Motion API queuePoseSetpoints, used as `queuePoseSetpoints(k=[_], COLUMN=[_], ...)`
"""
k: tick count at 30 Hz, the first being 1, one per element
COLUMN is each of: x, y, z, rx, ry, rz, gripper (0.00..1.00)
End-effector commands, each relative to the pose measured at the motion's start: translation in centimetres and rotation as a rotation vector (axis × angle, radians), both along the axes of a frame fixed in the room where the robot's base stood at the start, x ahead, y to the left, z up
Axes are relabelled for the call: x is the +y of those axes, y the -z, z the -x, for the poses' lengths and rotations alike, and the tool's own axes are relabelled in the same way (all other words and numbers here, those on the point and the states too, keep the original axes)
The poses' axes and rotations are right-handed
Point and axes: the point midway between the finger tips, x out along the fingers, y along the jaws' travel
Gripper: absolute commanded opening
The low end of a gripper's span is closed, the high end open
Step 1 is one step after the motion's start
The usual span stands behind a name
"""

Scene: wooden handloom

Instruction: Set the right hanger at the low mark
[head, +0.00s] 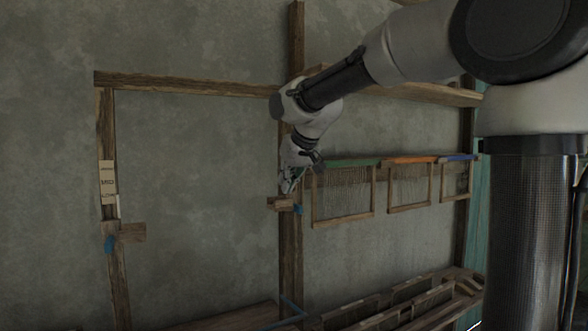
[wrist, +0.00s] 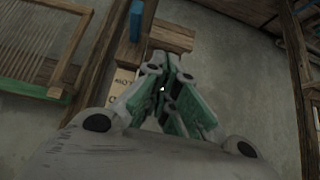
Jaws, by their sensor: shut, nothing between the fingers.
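The right hanger (head: 280,204) is a short wooden block on the middle upright post, with a blue piece (head: 298,209) beside it. In the wrist view the hanger (wrist: 172,36) and its blue piece (wrist: 137,20) lie just past my fingertips. My gripper (head: 287,188) is shut and empty, just above the hanger; I cannot tell whether it touches. My gripper (wrist: 166,66) covers part of the post in the wrist view. A pale lettered card (wrist: 122,78) on that post is partly hidden behind my fingers, so its marks cannot be read.
The left post carries a similar hanger (head: 131,232) with a blue piece, below a pale card (head: 107,180). Frames with green (head: 345,163), orange (head: 408,160) and blue (head: 460,157) top bars hang right of the middle post. Wooden loom parts (head: 400,308) lie below. The space between the posts is open.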

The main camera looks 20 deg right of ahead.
Motion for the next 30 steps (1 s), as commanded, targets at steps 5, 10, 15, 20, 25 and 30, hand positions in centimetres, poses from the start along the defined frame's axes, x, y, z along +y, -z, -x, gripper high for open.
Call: queuePoseSetpoints(k=[5, 10, 15, 20, 25, 30], x=[0.3, 0.4, 0.3, 0.3, 0.3, 0.4], y=[1.9, 3.1, 4.1, 5.1, 4.5, 3.1], z=[-1.6, -1.9, -1.8, -1.8, -1.8, -1.9], rx=[0.0, 0.0, 0.001, 0.001, -0.001, -0.002], ry=[0.0, 0.0, 0.0, 0.0, 0.0, 0.001], rz=[0.0, 0.0, 0.0, 0.0, 0.0, -0.001], gripper=[0.0, 0.0, 0.0, 0.0, 0.0, 0.0])
